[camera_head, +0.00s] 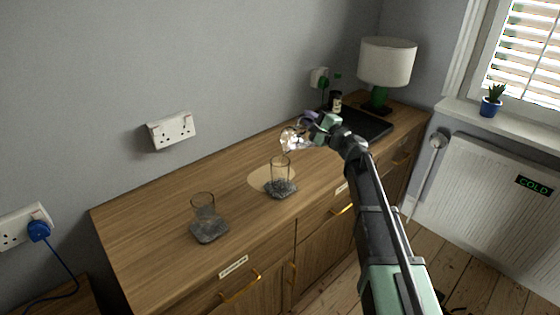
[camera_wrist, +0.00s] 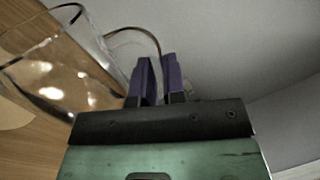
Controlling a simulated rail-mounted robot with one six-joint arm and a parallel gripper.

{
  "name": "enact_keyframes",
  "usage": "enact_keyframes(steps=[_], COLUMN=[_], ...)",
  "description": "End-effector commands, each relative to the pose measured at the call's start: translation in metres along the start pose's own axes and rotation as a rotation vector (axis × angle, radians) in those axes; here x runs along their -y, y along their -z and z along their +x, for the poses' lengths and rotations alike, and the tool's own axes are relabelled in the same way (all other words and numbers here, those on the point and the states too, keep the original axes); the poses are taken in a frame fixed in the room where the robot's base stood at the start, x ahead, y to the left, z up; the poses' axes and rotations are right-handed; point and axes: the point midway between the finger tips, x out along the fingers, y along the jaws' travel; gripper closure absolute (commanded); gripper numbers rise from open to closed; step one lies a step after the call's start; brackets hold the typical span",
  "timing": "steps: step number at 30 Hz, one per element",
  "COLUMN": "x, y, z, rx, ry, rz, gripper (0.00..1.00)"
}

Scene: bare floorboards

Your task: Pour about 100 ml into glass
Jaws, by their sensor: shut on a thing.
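A clear glass jug (camera_head: 291,139) is in the air above the sideboard, held by my gripper (camera_head: 308,118). In the wrist view the purple fingers (camera_wrist: 158,82) are shut on the jug's handle, and the clear jug body (camera_wrist: 60,82) is to the left. I cannot tell its exact tilt or how much liquid is in it. One clear glass (camera_head: 281,168) stands upright on a dark coaster (camera_head: 282,190), just below the jug and apart from it. Another clear glass (camera_head: 203,207) stands on a dark coaster (camera_head: 209,232) further left. I cannot make out liquid in either glass.
The wooden sideboard (camera_head: 150,225) carries a pale round mat (camera_head: 259,178) behind the nearer-to-jug glass. At the right end are a black flat tray (camera_head: 368,125), a small dark jar (camera_head: 335,101) and a lamp (camera_head: 387,63). The wall is close behind. The left end is clear.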

Motion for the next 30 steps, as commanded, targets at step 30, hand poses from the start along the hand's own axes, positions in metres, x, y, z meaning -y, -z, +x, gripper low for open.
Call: enact_keyframes(steps=[30], x=[0.003], y=[-0.012], z=[0.001], rx=[0.012], ry=[0.0], rz=[-0.059], gripper=[1.0])
